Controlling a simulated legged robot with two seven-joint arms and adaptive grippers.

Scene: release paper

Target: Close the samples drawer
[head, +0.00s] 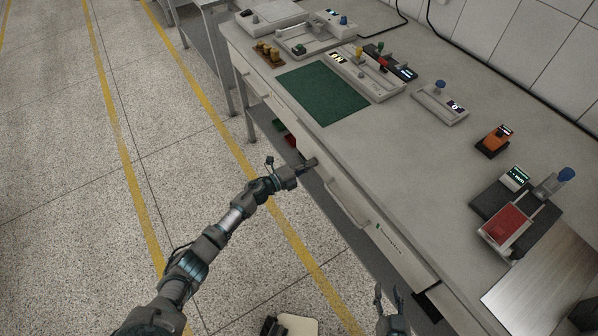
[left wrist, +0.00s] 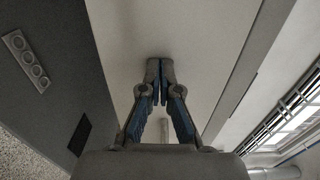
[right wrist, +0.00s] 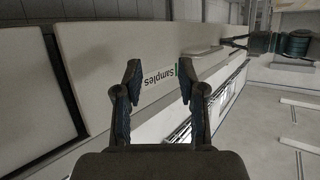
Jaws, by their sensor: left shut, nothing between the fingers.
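The samples drawer (head: 388,243) is a pale front along the near edge of the workbench, with a bar handle (head: 347,203). I cannot tell how far the drawer stands out. My left gripper (head: 313,163) is shut and empty at the far-end part of the drawer fronts; its fingertips (left wrist: 160,62) show against a pale panel in the left wrist view, contact unclear. My right gripper (head: 388,291) is open and empty, low near the drawer's near end; its spread fingers (right wrist: 160,80) face the label.
The workbench (head: 400,150) holds a green mat (head: 322,92), several instruments, an orange device (head: 494,141) and a red-topped device (head: 507,225). Another drawer handle (head: 255,87) is farther along. Red and green items (head: 284,132) show beneath the bench edge. The floor at left is clear.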

